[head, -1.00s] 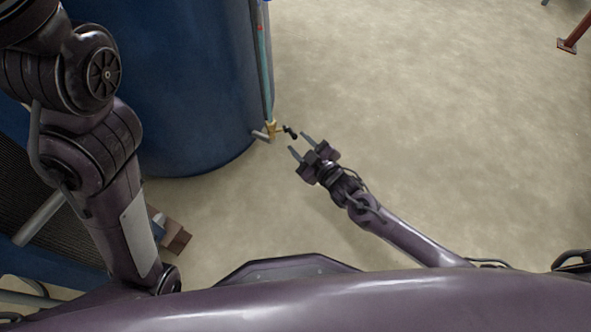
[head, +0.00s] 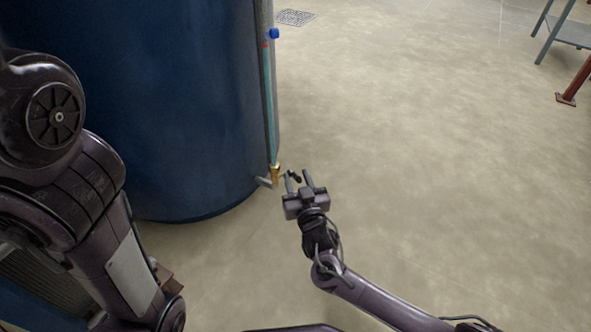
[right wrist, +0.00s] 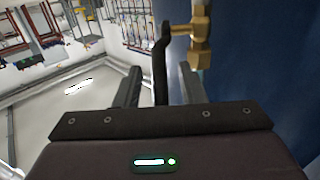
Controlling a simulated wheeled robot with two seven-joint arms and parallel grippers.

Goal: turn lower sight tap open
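The lower sight tap (head: 276,174) is a brass fitting at the bottom of the sight glass tube (head: 270,110) on the blue tank (head: 170,100). Its black lever handle (head: 294,177) sticks out toward my right gripper. My right gripper (head: 300,178) is open, its fingers reaching to both sides of the handle. In the right wrist view, the black cranked handle (right wrist: 160,70) lies between the two open fingers (right wrist: 158,90), nearer the right one, with a gap on both sides. The brass tap body (right wrist: 201,45) is beyond the right finger. My left gripper is not in view.
A blue knob (head: 273,33) sits higher on the sight glass. The floor (head: 430,150) to the right is clear. A red-brown stand leg (head: 572,85) and a grey table (head: 565,35) are at the far right.

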